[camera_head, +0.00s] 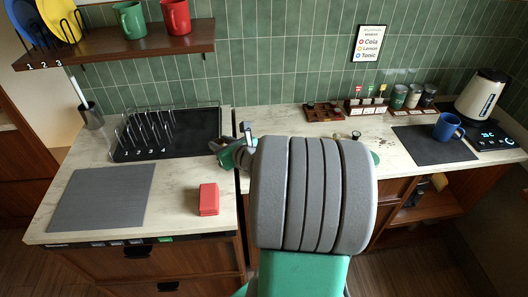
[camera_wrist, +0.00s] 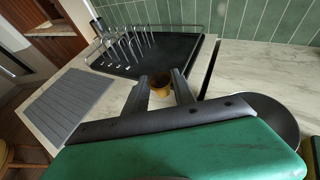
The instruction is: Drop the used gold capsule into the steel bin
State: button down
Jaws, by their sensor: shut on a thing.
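My gripper (camera_wrist: 159,78) is shut on the gold capsule (camera_wrist: 160,85), a small brownish-gold cup shape held between the two dark fingers in the wrist view. In the head view my gripper (camera_head: 232,143) is above the counter, at the right front of the black rack tray; the capsule cannot be made out there. A round dark thing with a pale metal rim (camera_wrist: 268,117) is partly hidden behind my gripper's body at the right of the wrist view. I cannot tell whether it is the steel bin. No bin can be made out in the head view, where my arm hides the middle.
A black tray with a wire rack (camera_head: 180,130) stands behind left. A grey mat (camera_head: 102,197) and a red block (camera_head: 208,199) lie on the left counter. A blue mug (camera_head: 447,127), kettle (camera_head: 482,95) and jars (camera_head: 413,97) stand right. A shelf (camera_head: 130,50) hangs above.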

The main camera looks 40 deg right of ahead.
jog(key=s+d+r+m+h+p, duration=0.2)
jog(key=s+d, duration=0.1)
jog(key=d, duration=0.3)
jog(key=s+d+r+m+h+p, duration=0.1)
jog(key=s+d+h, duration=0.1)
jog(key=s+d, duration=0.35)
notch_tip(320, 180, down, 6)
jog(key=w+d+b, duration=0.1)
jog(key=b, duration=0.5)
jog(key=shift+w+d+g+b, duration=0.3)
jog(key=shift+w, duration=0.05)
jog(key=c, duration=1)
grip_release()
jog(key=shift+o, duration=0.2)
jog(key=v, duration=0.7)
jog(key=shift+s+r, duration=0.2)
jog(key=shift+s, duration=0.15)
jog(key=shift+a, duration=0.1)
